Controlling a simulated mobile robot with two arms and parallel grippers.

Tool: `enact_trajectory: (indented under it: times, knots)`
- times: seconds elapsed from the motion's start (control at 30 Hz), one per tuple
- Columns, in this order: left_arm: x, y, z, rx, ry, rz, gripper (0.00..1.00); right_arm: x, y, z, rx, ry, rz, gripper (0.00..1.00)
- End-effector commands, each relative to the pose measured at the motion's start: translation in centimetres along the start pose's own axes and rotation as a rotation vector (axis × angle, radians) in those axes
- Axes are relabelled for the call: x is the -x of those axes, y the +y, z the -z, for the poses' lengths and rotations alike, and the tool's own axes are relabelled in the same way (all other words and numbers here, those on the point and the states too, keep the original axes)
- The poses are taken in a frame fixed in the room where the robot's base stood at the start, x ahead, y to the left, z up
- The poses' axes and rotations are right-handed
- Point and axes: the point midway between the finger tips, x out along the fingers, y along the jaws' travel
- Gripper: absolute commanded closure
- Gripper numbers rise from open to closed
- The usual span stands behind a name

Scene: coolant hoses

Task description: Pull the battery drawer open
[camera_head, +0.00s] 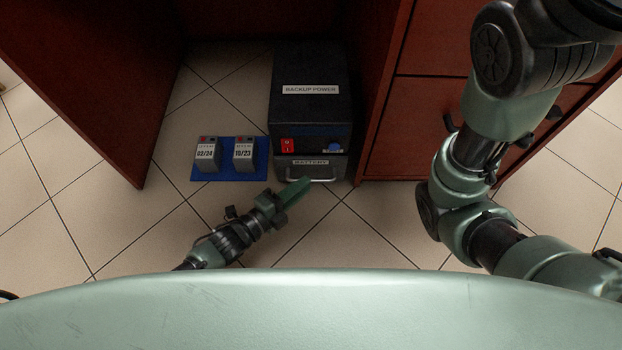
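The backup power unit (310,108) is a black box on the tiled floor, labelled "BACKUP POWER". Its battery drawer (340,165) is the grey front at the bottom, labelled "BATTERY", and looks closed. A pale bar handle (328,180) crosses the drawer front. My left gripper (297,187) comes in from the lower left with its green fingers at the left part of the handle, partly covering it. I cannot tell whether the fingers touch the handle or how far apart they are. My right arm stands at the right; its gripper is outside the view.
Two labelled battery blocks, marked 02/24 (206,155) and 10/23 (244,155), stand on a blue mat (225,175) left of the unit. Red-brown desk panels (90,90) and a drawer cabinet (430,120) flank the space.

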Motion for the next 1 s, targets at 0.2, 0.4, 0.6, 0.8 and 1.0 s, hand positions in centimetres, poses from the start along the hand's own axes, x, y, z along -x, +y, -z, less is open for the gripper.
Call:
enact_trajectory:
  times: [0.2,0.4,0.6,0.8,1.0]
  knots:
    - [-3.0,0.2,-0.1,-0.001,0.000,0.002,0.80,1.9,-0.4,0.6,0.000,-0.001,0.000,0.64]
    - [-3.7,0.1,0.0,0.001,0.000,-0.001,0.80,2.1,-0.4,0.7,0.000,-0.001,0.000,0.64]
    - [-3.7,0.0,0.0,0.000,-0.001,-0.001,0.86,2.1,-0.4,0.7,0.000,-0.001,0.001,0.64]
    - [-3.7,0.0,0.0,0.000,-0.001,-0.001,1.00,2.1,-0.4,0.7,0.000,-0.001,0.001,0.64]
    - [-3.7,0.0,0.0,0.000,-0.001,-0.001,1.00,2.1,-0.4,0.7,0.000,-0.001,0.001,0.64]
